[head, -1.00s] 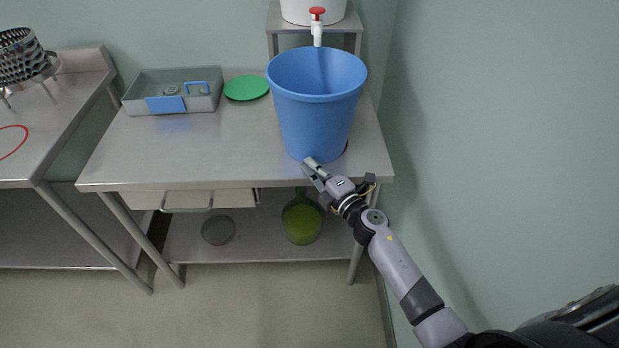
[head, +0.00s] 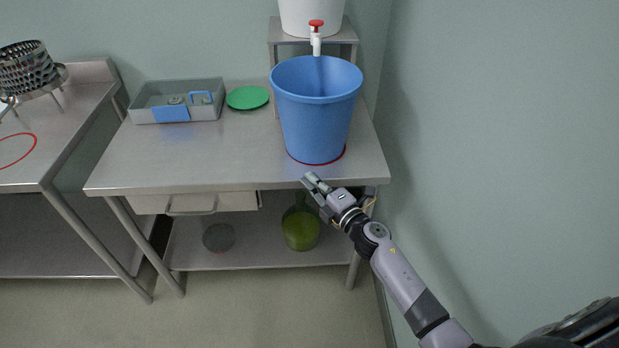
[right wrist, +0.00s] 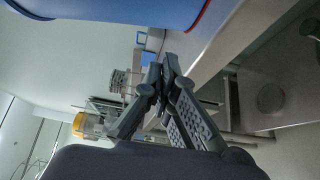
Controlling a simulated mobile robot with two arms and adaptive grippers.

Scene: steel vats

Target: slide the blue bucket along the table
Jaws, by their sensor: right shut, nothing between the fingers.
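The blue bucket (head: 317,118) stands upright on the right part of the steel table (head: 200,160), below the red-and-white tap (head: 316,38). A red ring line (head: 336,158) shows on the table around its base. My right gripper (head: 308,179) is shut and empty at the table's front edge, just in front of the bucket and apart from it. In the right wrist view the shut fingertips (right wrist: 167,66) meet at the middle, and the bucket (right wrist: 130,10) fills the top edge. My left gripper is not in view.
A grey tray (head: 178,101) with blue parts and a green disc (head: 248,97) are at the back of the table. A white container (head: 311,16) stands on a raised shelf behind the bucket. The table's front left and middle are clear. A wall closes the right side.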

